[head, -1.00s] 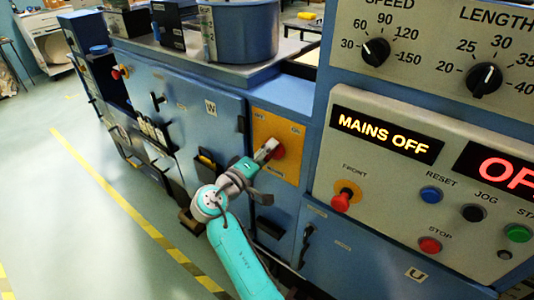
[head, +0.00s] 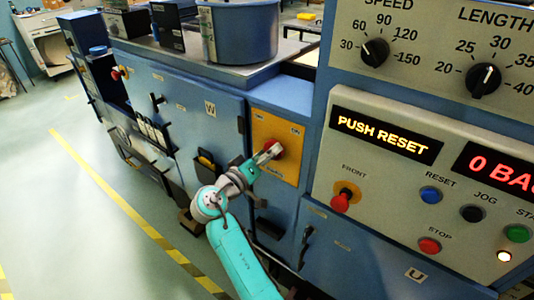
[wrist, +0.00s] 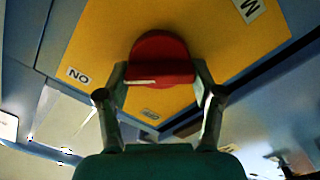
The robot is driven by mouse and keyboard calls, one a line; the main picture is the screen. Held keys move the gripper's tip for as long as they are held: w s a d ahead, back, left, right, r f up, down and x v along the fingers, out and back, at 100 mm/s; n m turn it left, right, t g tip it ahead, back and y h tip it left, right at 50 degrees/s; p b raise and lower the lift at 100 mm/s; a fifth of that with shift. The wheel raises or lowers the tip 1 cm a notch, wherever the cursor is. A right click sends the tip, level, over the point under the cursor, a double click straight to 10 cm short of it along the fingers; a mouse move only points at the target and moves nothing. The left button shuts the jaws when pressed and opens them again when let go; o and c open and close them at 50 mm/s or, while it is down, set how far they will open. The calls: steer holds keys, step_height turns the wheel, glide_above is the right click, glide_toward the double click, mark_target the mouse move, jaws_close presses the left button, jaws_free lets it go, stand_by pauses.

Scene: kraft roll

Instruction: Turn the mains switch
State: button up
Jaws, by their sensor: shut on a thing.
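The mains switch is a red knob (head: 278,148) on a yellow plate (head: 290,168) on the front of the blue machine. In the wrist view the red knob (wrist: 160,62) sits between my gripper's two fingers, in front of the yellow plate (wrist: 108,45). My gripper (head: 268,153) is shut on the red knob. A label reading ON shows on the plate at the left of the wrist view. The upper display (head: 385,135) reads PUSH RESET. The part of the knob behind my fingers is hidden in the head view.
The grey control panel (head: 365,205) at the right carries a red FRONT knob (head: 341,202), a blue RESET button (head: 430,195) and a red STOP button (head: 429,245). A second display (head: 500,172) shows red text. Open floor (head: 60,220) lies at the left.

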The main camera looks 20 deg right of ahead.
steer(key=o, duration=1.1)
steer(key=shift+o, duration=0.2)
steer(key=v, duration=1.2)
steer(key=shift+f, duration=0.1)
